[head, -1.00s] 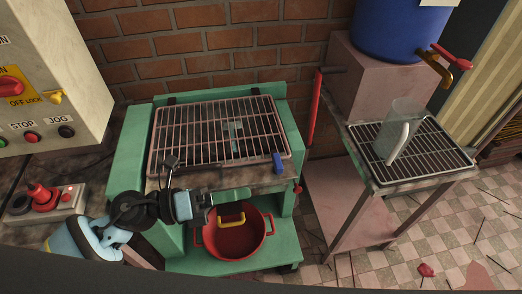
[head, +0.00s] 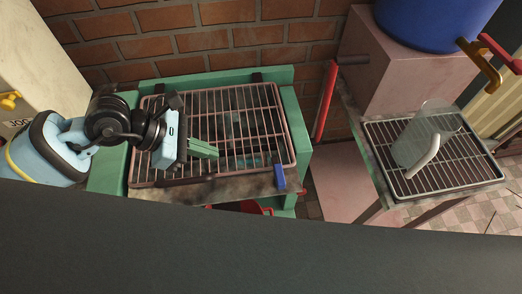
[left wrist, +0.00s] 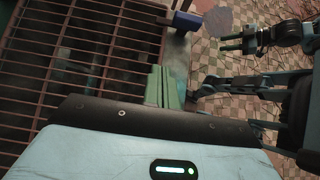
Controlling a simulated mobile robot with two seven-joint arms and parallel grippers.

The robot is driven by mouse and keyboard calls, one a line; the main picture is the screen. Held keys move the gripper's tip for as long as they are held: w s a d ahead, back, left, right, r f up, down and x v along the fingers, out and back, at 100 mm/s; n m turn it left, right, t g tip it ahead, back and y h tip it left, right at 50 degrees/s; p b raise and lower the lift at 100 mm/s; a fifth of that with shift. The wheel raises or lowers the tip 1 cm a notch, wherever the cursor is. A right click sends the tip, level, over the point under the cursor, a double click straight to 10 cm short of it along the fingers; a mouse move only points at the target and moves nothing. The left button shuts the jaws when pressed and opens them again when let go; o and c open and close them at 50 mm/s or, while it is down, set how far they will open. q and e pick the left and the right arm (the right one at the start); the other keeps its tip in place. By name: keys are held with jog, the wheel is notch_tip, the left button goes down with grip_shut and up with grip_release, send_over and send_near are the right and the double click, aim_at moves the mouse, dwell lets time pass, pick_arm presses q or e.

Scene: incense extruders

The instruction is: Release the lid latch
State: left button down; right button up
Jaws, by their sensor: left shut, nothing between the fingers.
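The green machine (head: 108,165) has a barred lid (head: 240,120) lying shut on top. A blue latch (head: 279,177) sits at the lid's front right corner; it also shows in the left wrist view (left wrist: 187,20). My left gripper (head: 216,150) is shut and empty, over the front middle of the lid and to the left of the latch. Its green fingers (left wrist: 165,86) point toward the latch side, apart from the latch. My right gripper (left wrist: 235,41) shows only in the left wrist view, beyond the latch, with its two fingers apart.
A red lever (head: 325,100) stands at the machine's right. Right of it is a stand with a wire rack (head: 455,175) and a clear jug (head: 425,140). A blue drum (head: 425,30) with a tap is behind. A red pot (head: 250,207) is mostly hidden below.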

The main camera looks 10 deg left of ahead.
aim_at(260, 167)
pick_arm(q)
jog(key=shift+s+d, duration=0.1)
jog(key=shift+s, duration=0.1)
pick_arm(e)
jog(key=shift+s, duration=0.25)
